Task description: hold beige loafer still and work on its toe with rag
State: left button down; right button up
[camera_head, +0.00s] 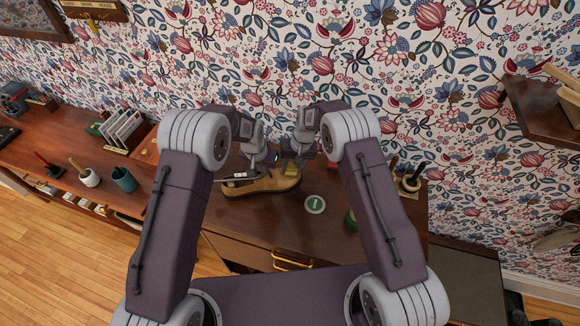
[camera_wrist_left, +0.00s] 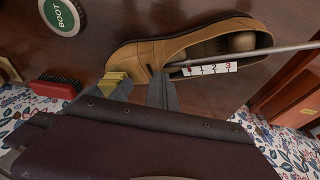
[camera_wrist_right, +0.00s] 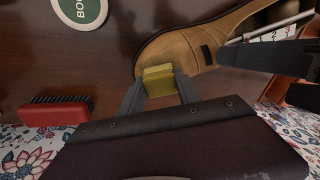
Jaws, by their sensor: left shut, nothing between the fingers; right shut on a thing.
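The beige loafer (camera_head: 262,187) lies on the dark wooden top, its toe to the right in the head view. It also shows in the left wrist view (camera_wrist_left: 205,45) and right wrist view (camera_wrist_right: 185,45). My left gripper (camera_head: 268,165) is shut and empty, its fingers (camera_wrist_left: 162,92) against or just over the loafer near its opening; exact contact is unclear. My right gripper (camera_head: 291,163) is shut on a folded yellow rag (camera_wrist_right: 158,80). The rag is at the loafer's toe, seemingly touching it. The fingers hide part of the toe.
A round green-and-white tin marked BOOT (camera_head: 315,204) lies right of the loafer. A red brush (camera_wrist_right: 55,110) lies near the wall. A metal rod with a numbered strip (camera_wrist_left: 210,69) crosses the loafer's opening. A wall shelf (camera_head: 540,105) juts out at right.

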jog(key=shift+w+d+f, duration=0.15)
jog(key=shift+d, duration=0.3)
jog(key=shift+s+a, duration=0.2)
jog(key=shift+a, duration=0.5)
jog(key=shift+s+a, duration=0.15)
jog(key=shift+a, duration=0.5)
jog(key=shift+d, duration=0.15)
jog(key=shift+w+d+f, duration=0.1)
jog(key=shift+w+d, duration=0.1)
jog(key=shift+d, duration=0.4)
jog(key=shift+w+d, duration=0.15)
jog(key=shift+d, duration=0.45)
jog(key=shift+w+v, duration=0.2)
jog(key=shift+v, duration=1.05)
jog(key=shift+w+v, duration=0.15)
jog(key=shift+v, duration=1.1)
